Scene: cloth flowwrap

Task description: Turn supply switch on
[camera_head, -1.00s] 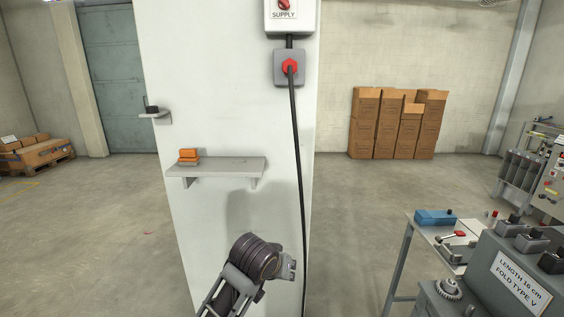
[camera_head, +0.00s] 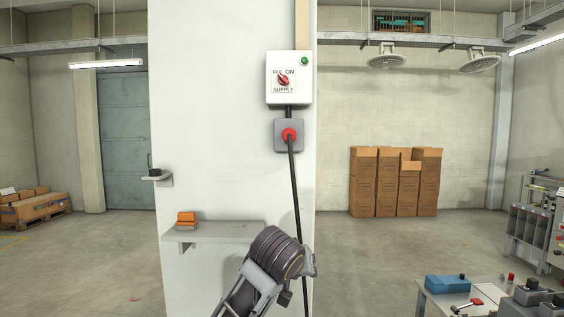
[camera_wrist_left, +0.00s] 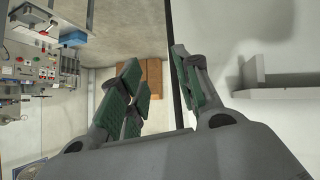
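The supply switch box (camera_head: 289,90) is white and fixed to the pillar at upper centre of the head view. Its red knob (camera_head: 283,80) sits below the OFF and ON labels and slants with its upper end toward the OFF side. A green lamp or button (camera_head: 304,61) is at the box's upper right; I cannot tell if it is lit. My left arm rises at lower centre, below the box; its gripper is mostly hidden there. In the left wrist view my left gripper (camera_wrist_left: 158,68) has its green-padded fingers apart, with nothing held. My right gripper is out of view.
A grey socket with a red plug (camera_head: 289,134) is below the box, and its black cable (camera_head: 297,190) hangs down the pillar near my left arm. A worktable (camera_head: 435,300) stands at lower right.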

